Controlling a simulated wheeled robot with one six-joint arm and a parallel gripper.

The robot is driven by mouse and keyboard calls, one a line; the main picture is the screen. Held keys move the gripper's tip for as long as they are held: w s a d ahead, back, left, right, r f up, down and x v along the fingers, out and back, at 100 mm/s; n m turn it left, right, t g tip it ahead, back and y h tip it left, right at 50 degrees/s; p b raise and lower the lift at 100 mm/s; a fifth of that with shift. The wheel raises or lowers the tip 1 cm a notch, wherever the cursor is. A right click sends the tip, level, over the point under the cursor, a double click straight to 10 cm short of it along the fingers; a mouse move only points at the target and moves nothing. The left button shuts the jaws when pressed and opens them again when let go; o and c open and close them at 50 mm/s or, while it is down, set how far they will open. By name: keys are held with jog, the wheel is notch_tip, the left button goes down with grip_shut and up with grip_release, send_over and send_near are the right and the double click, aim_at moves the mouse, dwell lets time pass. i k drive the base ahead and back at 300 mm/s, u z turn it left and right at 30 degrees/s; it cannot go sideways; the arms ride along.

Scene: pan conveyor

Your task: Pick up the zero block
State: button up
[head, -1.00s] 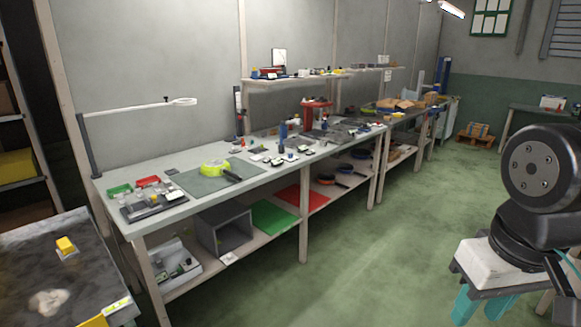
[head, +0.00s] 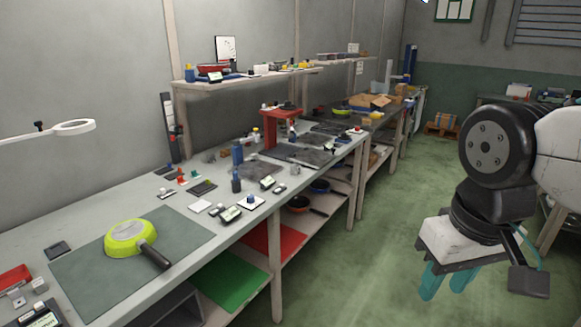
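My gripper (head: 447,283), with two teal fingers under a white body, hangs at the right over the green floor, well away from the workbench. Its fingers are apart with nothing visible between them. I cannot tell for sure which thing is the zero block. Several small items stand mid-bench, among them a white square piece with a dark knob (head: 251,202), a grey display device (head: 230,214) and a small pale plate (head: 200,206).
The long workbench (head: 90,236) runs along the wall. A yellow-green pan (head: 128,239) lies on a dark mat (head: 187,236). A red stand (head: 279,127) and a raised shelf (head: 230,85) are farther back. The green floor (head: 350,270) beside the bench is clear.

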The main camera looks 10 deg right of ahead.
aim_at(295, 168)
jog(key=z, duration=0.6)
jog(key=i, duration=1.35)
jog(key=u, duration=0.6)
jog(key=i, duration=0.45)
jog(key=u, duration=0.3)
